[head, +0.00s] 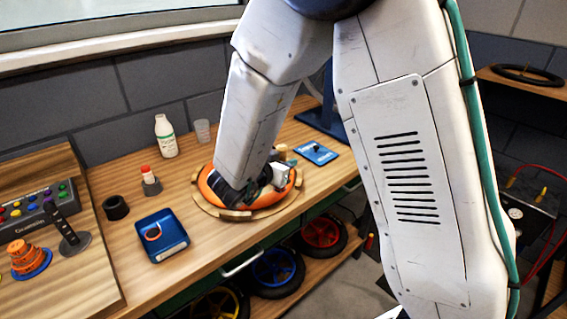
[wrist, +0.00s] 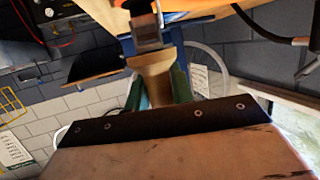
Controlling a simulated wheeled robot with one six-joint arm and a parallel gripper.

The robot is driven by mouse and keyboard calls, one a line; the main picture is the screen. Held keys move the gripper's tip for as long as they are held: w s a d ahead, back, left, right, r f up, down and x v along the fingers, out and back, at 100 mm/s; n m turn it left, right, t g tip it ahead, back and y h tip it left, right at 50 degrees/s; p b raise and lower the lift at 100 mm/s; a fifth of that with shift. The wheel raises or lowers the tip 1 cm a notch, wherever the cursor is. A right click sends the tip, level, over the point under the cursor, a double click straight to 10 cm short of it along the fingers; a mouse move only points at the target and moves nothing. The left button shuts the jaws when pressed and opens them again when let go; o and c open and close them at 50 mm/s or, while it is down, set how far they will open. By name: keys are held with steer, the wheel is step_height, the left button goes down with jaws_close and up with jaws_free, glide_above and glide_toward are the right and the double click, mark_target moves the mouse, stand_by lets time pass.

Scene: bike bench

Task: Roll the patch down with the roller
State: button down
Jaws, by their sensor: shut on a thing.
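The orange tube (head: 209,190) lies on a round wooden ring (head: 236,214) on the bench in the head view. The roller's metal end (wrist: 146,32) points toward the tube. I cannot tell if it touches it. In the head view my forearm and wrist cover the middle of the tube. The patch cannot be made out in either view.
A white bottle (head: 166,136) and a clear cup (head: 202,131) stand behind. A blue plate (head: 315,153) lies to the right. Bench is clear in front of the ring.

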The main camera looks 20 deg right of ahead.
steer(key=shift+r, duration=3.55)
